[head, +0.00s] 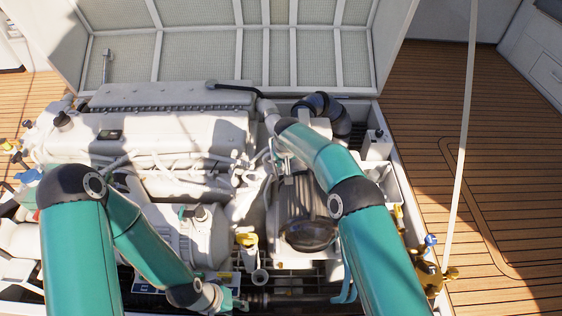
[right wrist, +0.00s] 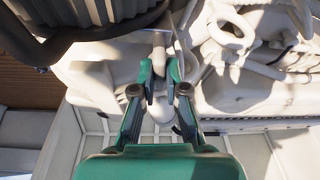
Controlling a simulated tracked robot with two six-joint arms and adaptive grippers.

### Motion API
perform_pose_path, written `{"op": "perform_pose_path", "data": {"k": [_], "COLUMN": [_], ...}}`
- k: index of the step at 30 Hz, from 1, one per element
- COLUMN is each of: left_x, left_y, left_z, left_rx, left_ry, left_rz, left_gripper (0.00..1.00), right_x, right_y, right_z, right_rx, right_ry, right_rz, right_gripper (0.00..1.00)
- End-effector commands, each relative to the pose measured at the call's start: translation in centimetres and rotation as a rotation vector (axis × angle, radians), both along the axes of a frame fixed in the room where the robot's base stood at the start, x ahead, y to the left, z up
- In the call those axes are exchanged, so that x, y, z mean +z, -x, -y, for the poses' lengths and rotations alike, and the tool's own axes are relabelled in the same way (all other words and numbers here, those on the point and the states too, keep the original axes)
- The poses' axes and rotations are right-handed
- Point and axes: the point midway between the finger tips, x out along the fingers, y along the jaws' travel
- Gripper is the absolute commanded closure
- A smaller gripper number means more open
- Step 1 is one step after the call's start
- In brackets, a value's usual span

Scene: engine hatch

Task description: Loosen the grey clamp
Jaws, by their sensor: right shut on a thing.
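In the right wrist view, my right gripper (right wrist: 159,74) has its green fingers closed on a small light grey piece, which looks like the grey clamp (right wrist: 158,56). The piece sits on a pale pipe (right wrist: 162,110) that shows between the fingers. The clamp's outline is hard to make out against the pale parts. In the head view my right arm reaches over the engine's right end, and its wrist hides most of that gripper. My left gripper (head: 232,299) is low in the head view, near the engine's front edge; its fingers are too small and blurred to read.
The white engine (head: 170,135) fills the hatch. A dark ribbed cylinder (head: 306,230) stands under my right arm, with a black hose (head: 335,112) behind. The open hatch lid (head: 210,60) rises at the back. A yellow-handled valve (head: 246,240) stands between my arms. Wooden deck (head: 500,150) is clear at right.

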Motion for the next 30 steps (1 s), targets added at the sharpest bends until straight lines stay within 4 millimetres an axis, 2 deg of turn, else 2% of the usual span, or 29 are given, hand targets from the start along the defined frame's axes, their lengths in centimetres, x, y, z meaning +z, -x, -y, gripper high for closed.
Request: {"op": "perform_pose_path", "data": {"k": [18, 30], "left_x": [-0.9, 0.1], "left_y": [0.0, 0.0], "left_z": [0.0, 0.0], "left_rx": [0.000, 0.000], "left_ry": [0.000, 0.000], "left_rz": [0.000, 0.000], "left_gripper": [0.60, 0.60], "right_x": [0.0, 0.2], "right_y": [-0.3, -0.5], "right_z": [0.4, 0.4], "right_rx": [0.531, 0.714], "right_ry": [-0.003, 0.001], "right_rz": [0.004, 0.007], "right_gripper": [1.00, 1.00]}}
